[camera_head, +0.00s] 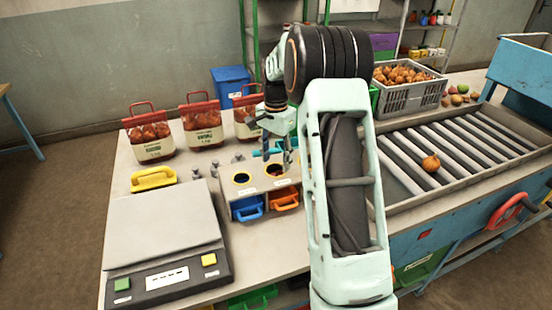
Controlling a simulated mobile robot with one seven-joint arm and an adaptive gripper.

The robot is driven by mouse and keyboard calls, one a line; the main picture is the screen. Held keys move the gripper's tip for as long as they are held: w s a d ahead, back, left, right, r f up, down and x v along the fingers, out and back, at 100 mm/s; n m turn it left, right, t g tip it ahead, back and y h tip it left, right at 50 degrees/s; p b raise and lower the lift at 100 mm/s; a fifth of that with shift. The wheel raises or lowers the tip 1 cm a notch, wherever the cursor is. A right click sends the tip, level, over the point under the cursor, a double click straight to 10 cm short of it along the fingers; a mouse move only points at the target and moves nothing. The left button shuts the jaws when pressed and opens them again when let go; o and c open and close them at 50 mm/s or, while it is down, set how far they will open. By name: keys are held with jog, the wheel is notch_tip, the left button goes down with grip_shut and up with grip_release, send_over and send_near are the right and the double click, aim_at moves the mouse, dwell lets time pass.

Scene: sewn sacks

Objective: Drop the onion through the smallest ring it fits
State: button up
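A single round orange-brown onion (431,163) lies on the roller conveyor (405,168) at the right. The sizing box (257,190) stands on the table in the middle, with a blue-lined ring (241,179) and a ring with red inside (275,171) showing in its top. My arm hides the box's right side, so I cannot tell whether it has more rings. My gripper (277,156) points down above the box, near the red ring. Its fingers are apart and nothing shows between them. It is well to the left of the onion.
Blue (248,208) and orange (285,199) drawers sit under the rings. A scale (165,230) and yellow handle (153,178) are at left. Several filled red-topped bags (203,125) stand behind. A grey crate (408,93) of onions is at back right.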

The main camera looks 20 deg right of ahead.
jog(key=shift+o, duration=0.6)
jog(key=shift+r, duration=0.3)
notch_tip(320, 180, up, 11)
jog(key=shift+r, duration=0.2)
dwell(0.6)
